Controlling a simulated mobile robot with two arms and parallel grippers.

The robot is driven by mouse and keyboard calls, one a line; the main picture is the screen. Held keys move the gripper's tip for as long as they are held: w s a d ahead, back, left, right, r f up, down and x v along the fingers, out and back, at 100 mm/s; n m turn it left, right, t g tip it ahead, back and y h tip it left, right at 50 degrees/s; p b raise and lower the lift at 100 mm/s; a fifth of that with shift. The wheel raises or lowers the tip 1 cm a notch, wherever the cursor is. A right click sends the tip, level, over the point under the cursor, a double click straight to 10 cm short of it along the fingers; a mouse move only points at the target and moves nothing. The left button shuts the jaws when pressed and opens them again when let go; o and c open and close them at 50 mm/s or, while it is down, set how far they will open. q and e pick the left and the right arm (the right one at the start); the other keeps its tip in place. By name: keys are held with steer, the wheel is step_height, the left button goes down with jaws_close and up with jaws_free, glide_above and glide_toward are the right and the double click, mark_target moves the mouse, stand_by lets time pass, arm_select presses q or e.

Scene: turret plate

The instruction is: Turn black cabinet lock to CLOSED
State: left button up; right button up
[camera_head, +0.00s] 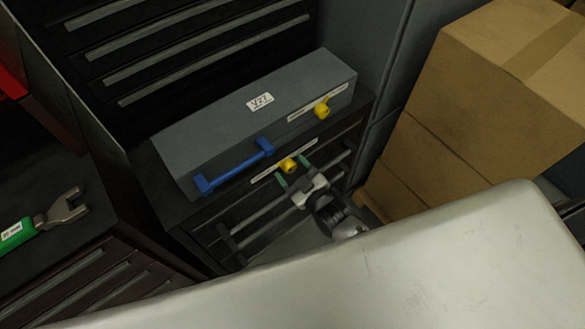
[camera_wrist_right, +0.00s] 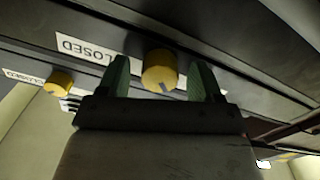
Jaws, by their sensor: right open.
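The black cabinet (camera_head: 210,247) stands low in the middle of the head view. Its lock is a yellow knob (camera_head: 289,165) on the upper front edge, beside a white label strip. In the wrist view this knob (camera_wrist_right: 159,70) sits between the two green fingertips of my right gripper (camera_wrist_right: 160,80), with gaps on both sides. A dark mark shows on its face, and a CLOSED label (camera_wrist_right: 85,48) lies left of it. In the head view my right gripper (camera_head: 293,175) is open at the knob. My left gripper is out of view.
A grey box (camera_head: 225,120) with a blue handle (camera_head: 235,166) and another yellow knob (camera_head: 322,107) sits on the cabinet. Cardboard boxes (camera_head: 480,100) stand at right. A green-handled wrench (camera_head: 40,220) lies at left. A pale surface (camera_head: 400,270) fills the foreground.

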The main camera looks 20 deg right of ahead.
steer(key=c, duration=0.9)
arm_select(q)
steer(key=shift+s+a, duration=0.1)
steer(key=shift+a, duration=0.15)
arm_select(e)
steer(key=shift+m, duration=0.4)
steer(key=m, duration=0.3)
steer(key=shift+m, duration=0.4)
steer(key=m, duration=0.9)
steer(key=shift+f+b, duration=0.1)
steer(key=shift+b, duration=0.3)
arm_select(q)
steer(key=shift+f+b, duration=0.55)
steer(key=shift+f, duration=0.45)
arm_select(e)
steer(key=shift+m, duration=2)
